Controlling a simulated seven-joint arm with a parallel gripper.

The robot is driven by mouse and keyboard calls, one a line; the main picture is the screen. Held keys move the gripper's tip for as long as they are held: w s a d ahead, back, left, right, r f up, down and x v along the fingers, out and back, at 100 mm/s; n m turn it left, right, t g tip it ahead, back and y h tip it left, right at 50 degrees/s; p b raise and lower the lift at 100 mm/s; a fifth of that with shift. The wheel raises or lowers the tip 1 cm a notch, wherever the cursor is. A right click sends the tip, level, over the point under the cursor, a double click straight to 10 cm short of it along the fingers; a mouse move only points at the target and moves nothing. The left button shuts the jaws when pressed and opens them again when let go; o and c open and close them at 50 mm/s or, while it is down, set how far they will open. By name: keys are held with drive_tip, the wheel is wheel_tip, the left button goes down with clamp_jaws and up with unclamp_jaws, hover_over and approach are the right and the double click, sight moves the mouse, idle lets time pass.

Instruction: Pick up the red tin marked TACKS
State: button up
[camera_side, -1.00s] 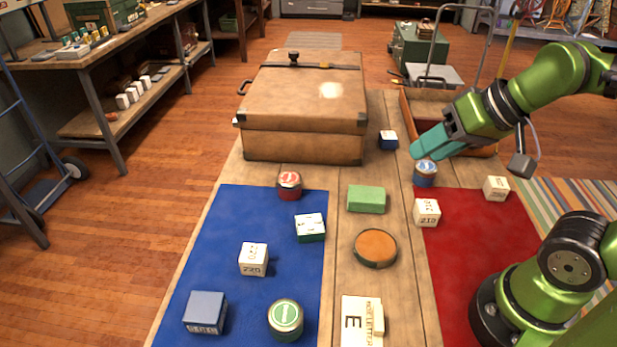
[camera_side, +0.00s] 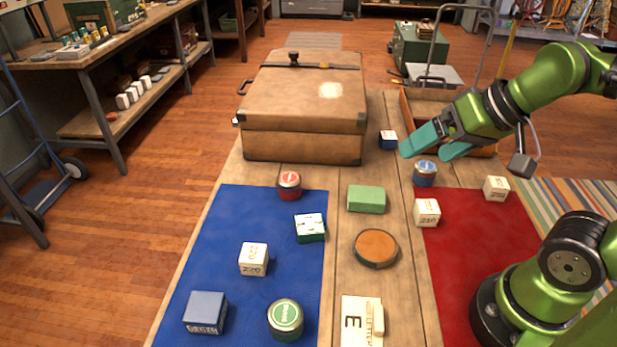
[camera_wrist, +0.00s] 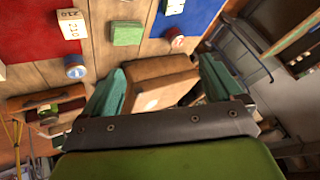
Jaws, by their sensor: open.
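A small round red tin (camera_side: 289,185) with a pale mark on its lid stands upright on the far end of the blue mat (camera_side: 230,215), just in front of the large tan case. Its lettering is too small to read. It also shows in the wrist view as a small red round shape (camera_wrist: 175,36). My gripper (camera_side: 428,148) has teal fingers that stand apart with nothing between them. It hangs above the table's far right part, near the blue tin and well to the right of the red tin. In the wrist view my gripper (camera_wrist: 160,85) spans the tan case.
The tan case (camera_side: 305,115) fills the table's back left. A blue tin (camera_side: 425,173) stands just below my gripper. A green block (camera_side: 366,199) and an orange-topped disc (camera_side: 375,247) lie on the bare middle strip. Several cubes and a green tin (camera_side: 285,318) stand nearer the camera.

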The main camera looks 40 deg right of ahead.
drive_tip(key=n+g+h, duration=0.2)
drive_tip(key=n+g, duration=0.2)
drive_tip(key=g, duration=0.1)
hover_over(289, 178)
drive_tip(key=s, duration=0.2)
wheel_tip(289, 178, down, 6)
drive_tip(key=shift+g, duration=0.3)
drive_tip(key=f, duration=0.7)
drive_tip(key=w+f, duration=0.1)
drive_tip(key=f, duration=0.3)
drive_tip(key=shift+w+f, duration=0.1)
drive_tip(key=shift+f, duration=0.15)
drive_tip(key=shift+w+f, duration=0.25)
drive_tip(key=shift+f, duration=1.15)
drive_tip(key=shift+w+f, duration=0.2)
drive_tip(key=shift+f, duration=1.15)
